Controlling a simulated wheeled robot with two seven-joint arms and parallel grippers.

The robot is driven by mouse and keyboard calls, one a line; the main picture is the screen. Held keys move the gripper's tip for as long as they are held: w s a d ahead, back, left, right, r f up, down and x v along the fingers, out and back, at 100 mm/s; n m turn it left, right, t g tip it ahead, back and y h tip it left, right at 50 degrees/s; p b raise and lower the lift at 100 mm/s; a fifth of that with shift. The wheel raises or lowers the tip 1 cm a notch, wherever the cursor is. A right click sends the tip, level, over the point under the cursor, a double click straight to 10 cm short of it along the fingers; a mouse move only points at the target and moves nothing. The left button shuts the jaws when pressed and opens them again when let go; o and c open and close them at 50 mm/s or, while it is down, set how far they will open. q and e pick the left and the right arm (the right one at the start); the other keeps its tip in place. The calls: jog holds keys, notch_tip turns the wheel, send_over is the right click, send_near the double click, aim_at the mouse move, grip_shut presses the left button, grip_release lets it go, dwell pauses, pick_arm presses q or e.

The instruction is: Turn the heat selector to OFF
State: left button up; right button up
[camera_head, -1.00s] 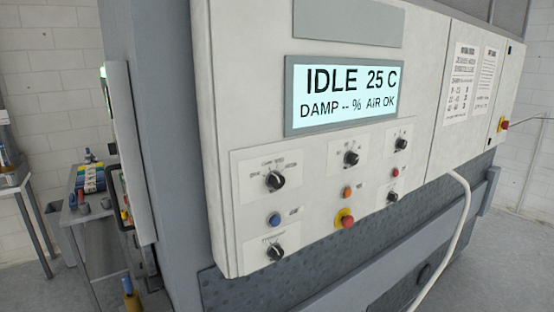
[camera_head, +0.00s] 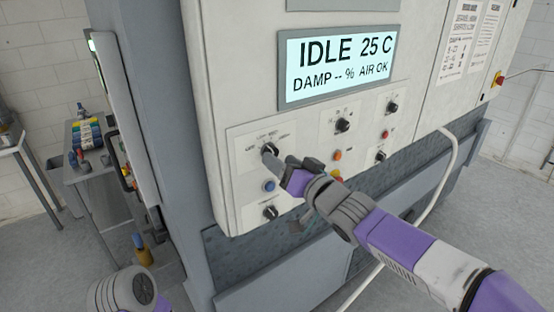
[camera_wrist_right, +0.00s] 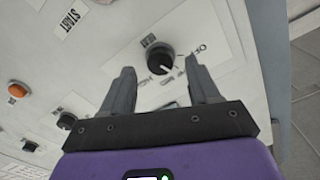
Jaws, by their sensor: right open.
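The heat selector appears to be the black knob (camera_head: 269,149) at the upper left of the control panel (camera_head: 232,190). In the right wrist view this knob (camera_wrist_right: 160,58) has a small white pointer mark and printed position labels around it, one reading OFF. My right gripper (camera_head: 280,161) is close to the knob in the head view. In the right wrist view the gripper (camera_wrist_right: 158,82) is open, its two fingers apart with the knob showing just beyond and between them. I cannot tell whether the fingers touch it. My left gripper is not in view.
A blue button (camera_head: 269,186) and another black knob (camera_head: 270,212) sit below. An orange button (camera_head: 337,155) and more knobs lie to the right. The display (camera_head: 335,66) reads IDLE 25 C. A pale hose (camera_head: 445,175) hangs at the right. A cart (camera_head: 92,165) stands at the left.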

jog(key=shift+x, duration=1.35)
jog(key=shift+d, duration=0.1)
jog(key=c, duration=1)
